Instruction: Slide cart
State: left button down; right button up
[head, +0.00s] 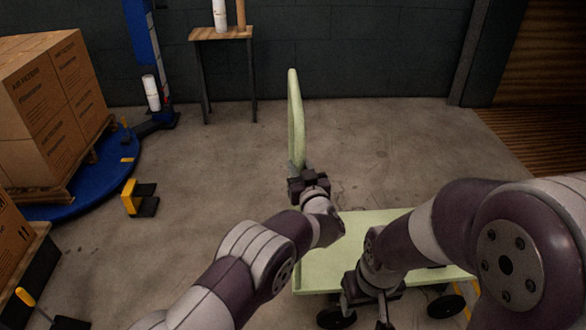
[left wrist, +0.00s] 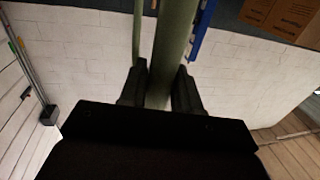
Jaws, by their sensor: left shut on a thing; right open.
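The pale green cart has a flat deck (head: 318,268) low in the middle of the head view and an upright handle (head: 295,112) at its left end. Dark wheels (head: 337,317) show under its near edge. My left gripper (head: 298,172) is shut on the handle's lower part. In the left wrist view the green handle tube (left wrist: 173,45) runs between the two dark fingers of my left gripper (left wrist: 160,88). My right gripper (head: 368,308) is open over the near side of the deck, pointing down. My right arm hides much of the deck.
Boxes of air filters (head: 48,105) stand on a pallet over a blue round base (head: 100,180) at left. A yellow-and-black stand (head: 140,197) is on the floor nearby. A small table (head: 222,34) stands by the back wall. The floor (head: 400,150) beyond the cart is clear.

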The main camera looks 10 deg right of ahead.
pick_arm(q)
jog(key=shift+d+r, duration=0.1)
jog(key=shift+d, duration=0.3)
pick_arm(e)
jog(key=shift+d, duration=0.15)
pick_arm(q)
jog(key=c, duration=0.9)
grip_release()
jog(key=shift+c, duration=0.2)
pick_arm(e)
jog(key=shift+s, duration=0.1)
